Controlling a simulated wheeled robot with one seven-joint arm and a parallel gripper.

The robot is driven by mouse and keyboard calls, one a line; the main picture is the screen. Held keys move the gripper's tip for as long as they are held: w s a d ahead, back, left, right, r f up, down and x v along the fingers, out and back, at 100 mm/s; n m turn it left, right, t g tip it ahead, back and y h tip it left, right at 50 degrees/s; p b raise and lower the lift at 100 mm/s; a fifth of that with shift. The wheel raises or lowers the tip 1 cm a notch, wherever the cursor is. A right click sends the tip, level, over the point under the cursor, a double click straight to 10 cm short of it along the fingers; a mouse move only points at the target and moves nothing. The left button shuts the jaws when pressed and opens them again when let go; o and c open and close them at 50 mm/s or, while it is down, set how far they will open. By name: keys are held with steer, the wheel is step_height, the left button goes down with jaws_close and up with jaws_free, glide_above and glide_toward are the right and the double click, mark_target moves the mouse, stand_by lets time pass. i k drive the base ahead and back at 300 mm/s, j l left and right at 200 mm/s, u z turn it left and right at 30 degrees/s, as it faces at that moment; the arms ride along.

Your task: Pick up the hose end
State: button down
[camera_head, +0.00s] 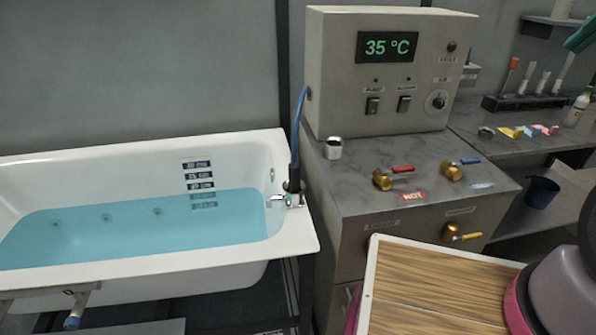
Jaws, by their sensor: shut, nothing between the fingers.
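A blue hose (299,115) comes out of the left side of the grey control box and hangs down to the tub's right rim. Its lower end, the hose end (293,180), is a dark sleeve standing roughly upright at the rim, beside a small chrome spout (277,199). I cannot tell whether it is clipped, plugged in or only resting there. The white bathtub (130,150) holds blue water. My gripper is not in view, so its place relative to the hose end does not show.
The control box (335,70) reads 35 °C and stands on a grey cabinet (440,205) with brass valves and a metal cup (333,148). A white-edged wooden board (440,290) fills the lower right. A grey bar with a blue-tipped fitting (75,312) is at lower left.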

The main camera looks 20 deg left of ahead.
mark_target(294, 168)
steer(key=k+j+u, duration=0.1)
steer(key=j, duration=0.25)
steer(key=k+j, duration=0.3)
steer(key=k+j+u, duration=0.15)
steer(key=j, duration=0.3)
steer(key=k+j+u, duration=0.1)
steer(key=j, duration=0.3)
steer(key=k, duration=0.1)
